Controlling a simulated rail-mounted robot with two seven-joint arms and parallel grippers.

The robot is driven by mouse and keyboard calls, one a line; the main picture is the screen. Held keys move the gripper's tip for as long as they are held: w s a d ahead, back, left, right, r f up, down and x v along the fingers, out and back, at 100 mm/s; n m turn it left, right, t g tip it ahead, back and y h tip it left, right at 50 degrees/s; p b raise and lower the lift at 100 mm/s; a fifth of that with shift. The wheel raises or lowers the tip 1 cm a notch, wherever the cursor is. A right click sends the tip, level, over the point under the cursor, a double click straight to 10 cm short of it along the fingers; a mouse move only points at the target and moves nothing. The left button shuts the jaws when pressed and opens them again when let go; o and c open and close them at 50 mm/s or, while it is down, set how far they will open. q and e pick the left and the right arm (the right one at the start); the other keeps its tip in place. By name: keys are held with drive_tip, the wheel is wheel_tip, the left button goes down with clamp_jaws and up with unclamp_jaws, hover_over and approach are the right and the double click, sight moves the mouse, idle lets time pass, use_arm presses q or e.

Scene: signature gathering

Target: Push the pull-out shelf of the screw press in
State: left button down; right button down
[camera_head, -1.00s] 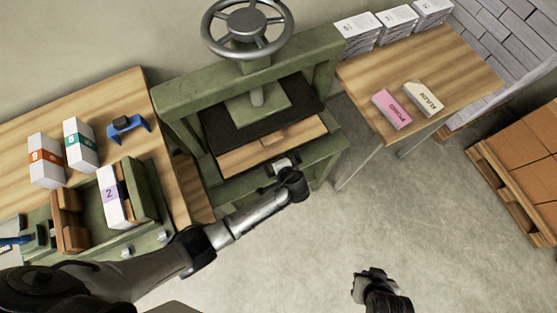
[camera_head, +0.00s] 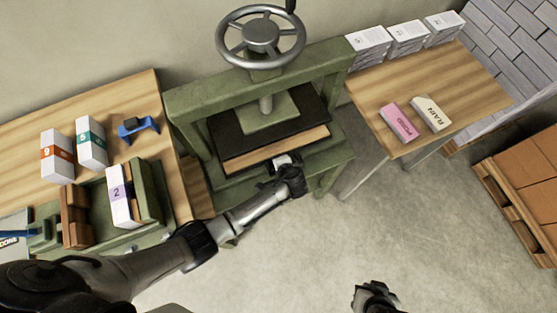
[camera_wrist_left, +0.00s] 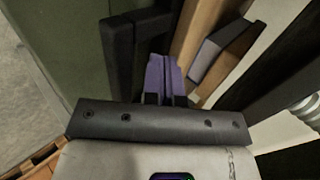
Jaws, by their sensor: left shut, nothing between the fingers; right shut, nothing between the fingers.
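The green screw press (camera_head: 180,118) stands at the back centre with a handwheel (camera_head: 261,34) on top. Its pull-out shelf (camera_head: 277,150) shows as a narrow strip of pale wood along the front of the black plate (camera_head: 225,140). My left gripper (camera_head: 277,165) is shut and empty, close against the shelf's front edge. In the left wrist view its fingers (camera_wrist_left: 163,75) lie beside the wooden shelf edge (camera_wrist_left: 205,28); I cannot tell whether they touch. My right gripper (camera_head: 372,292) is low at the front, over the floor, shut and empty.
The left table (camera_head: 100,105) holds white blocks, a blue tool (camera_head: 137,127) and a green fixture (camera_head: 150,190). The right table (camera_head: 440,80) holds paper stacks, a pink block (camera_head: 399,123) and a cream block (camera_head: 431,113).

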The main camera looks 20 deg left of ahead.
use_arm(q)
drive_tip(key=p+v, duration=0.7)
drive_tip(key=v, duration=0.2)
drive_tip(key=shift+s+d+r+p, duration=0.15)
drive_tip(key=shift+p, duration=0.15)
